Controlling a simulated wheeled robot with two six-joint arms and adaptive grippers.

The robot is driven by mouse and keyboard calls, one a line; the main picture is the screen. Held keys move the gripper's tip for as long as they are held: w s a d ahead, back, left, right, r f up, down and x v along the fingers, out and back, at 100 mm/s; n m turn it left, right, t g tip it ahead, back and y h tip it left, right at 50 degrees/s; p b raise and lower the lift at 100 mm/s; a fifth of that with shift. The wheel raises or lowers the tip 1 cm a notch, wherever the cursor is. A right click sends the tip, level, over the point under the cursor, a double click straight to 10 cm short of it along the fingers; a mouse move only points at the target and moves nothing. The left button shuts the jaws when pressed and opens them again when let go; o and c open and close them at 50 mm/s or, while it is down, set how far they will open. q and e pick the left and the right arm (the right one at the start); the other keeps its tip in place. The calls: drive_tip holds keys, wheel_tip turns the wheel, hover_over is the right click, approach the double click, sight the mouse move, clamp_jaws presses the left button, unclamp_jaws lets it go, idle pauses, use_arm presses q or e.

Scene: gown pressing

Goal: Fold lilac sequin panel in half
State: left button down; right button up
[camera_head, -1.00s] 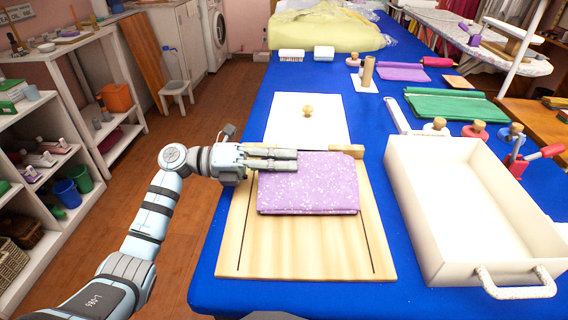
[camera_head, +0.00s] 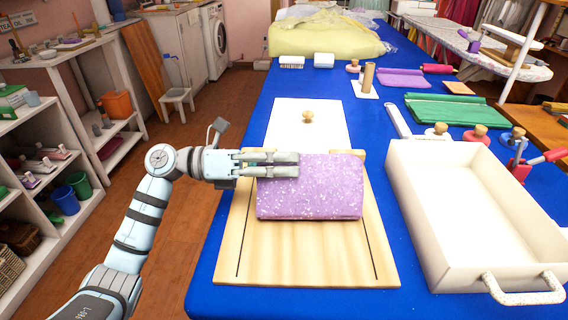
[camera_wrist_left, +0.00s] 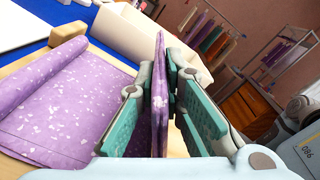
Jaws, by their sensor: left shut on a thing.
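The lilac sequin panel (camera_head: 312,192) lies on the wooden board (camera_head: 300,255), with white specks over it. Its far part is raised at my left gripper (camera_head: 298,164). In the left wrist view the gripper (camera_wrist_left: 160,110) is shut on an upright edge of the panel (camera_wrist_left: 70,105), the cloth standing between its two green pads. The rest of the panel curves up from the board beside the pads. How the layers lie under the raised part is hidden. My right gripper is not in view.
A white plate with a wooden knob (camera_head: 308,117) lies just beyond the board. A white tray with a handle (camera_head: 470,205) stands to the right. Green cloth (camera_head: 455,109) and small knobbed tools lie farther back. Blue table surface is bare along the left edge.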

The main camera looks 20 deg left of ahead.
use_arm(q)
drive_tip(key=c, duration=1.7)
unclamp_jaws()
drive_tip(key=v, duration=1.2)
